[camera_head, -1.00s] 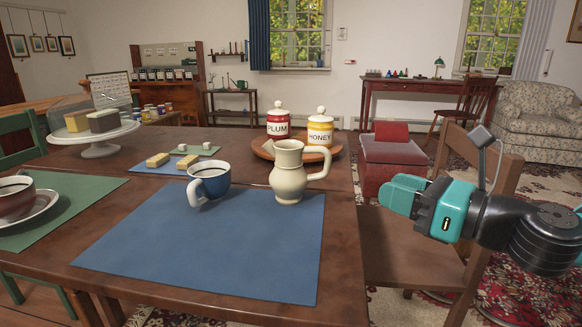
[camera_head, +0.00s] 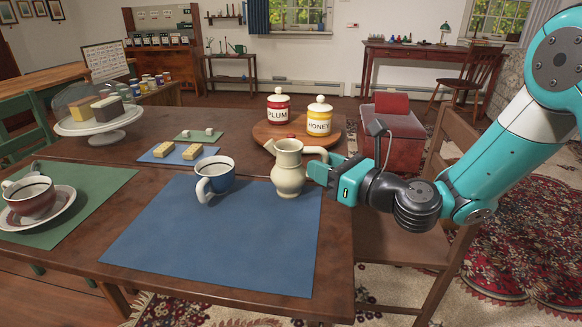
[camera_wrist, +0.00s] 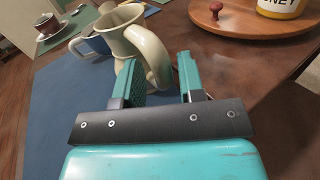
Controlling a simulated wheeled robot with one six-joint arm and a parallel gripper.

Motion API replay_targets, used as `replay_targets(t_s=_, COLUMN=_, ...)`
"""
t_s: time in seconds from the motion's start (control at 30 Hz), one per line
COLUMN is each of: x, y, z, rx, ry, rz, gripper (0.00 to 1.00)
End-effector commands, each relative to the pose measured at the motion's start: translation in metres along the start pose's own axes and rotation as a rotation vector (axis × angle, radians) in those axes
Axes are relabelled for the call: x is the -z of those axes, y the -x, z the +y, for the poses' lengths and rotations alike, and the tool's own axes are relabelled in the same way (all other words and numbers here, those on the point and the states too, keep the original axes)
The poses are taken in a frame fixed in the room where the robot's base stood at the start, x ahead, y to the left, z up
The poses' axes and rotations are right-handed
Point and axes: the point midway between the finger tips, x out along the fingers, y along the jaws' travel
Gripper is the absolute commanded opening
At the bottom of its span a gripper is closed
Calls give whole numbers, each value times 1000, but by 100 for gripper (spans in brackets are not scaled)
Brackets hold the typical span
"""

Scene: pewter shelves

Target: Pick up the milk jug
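The cream milk jug (camera_head: 288,170) stands upright on the right edge of the blue placemat (camera_head: 215,250) in the head view, its handle toward the right. My gripper (camera_head: 322,172) is beside it at the handle side. In the wrist view my gripper (camera_wrist: 162,80) is open, its two teal fingers apart. The jug (camera_wrist: 122,38) is just ahead, with the handle at or just beyond the gap between the fingers. I cannot tell whether a finger touches it.
A blue cup (camera_head: 217,178) stands left of the jug. Behind the jug a round wooden board (camera_head: 262,136) carries the plum jar (camera_head: 278,105) and the honey jar (camera_head: 319,116). A wooden chair (camera_head: 400,238) stands at the table's right edge. The placemat's front is clear.

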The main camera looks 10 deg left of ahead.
Motion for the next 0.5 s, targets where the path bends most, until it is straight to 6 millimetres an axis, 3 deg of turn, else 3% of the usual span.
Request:
replay_targets(t_s=0.27, x=0, y=-4, z=0, rx=2, ry=-1, rz=0, gripper=36)
replay_targets(t_s=0.4, x=0, y=-4, z=0, rx=2, ry=0, rz=0, gripper=4)
replay_targets(t_s=0.5, x=0, y=-4, z=0, rx=2, ry=0, rz=2, gripper=0)
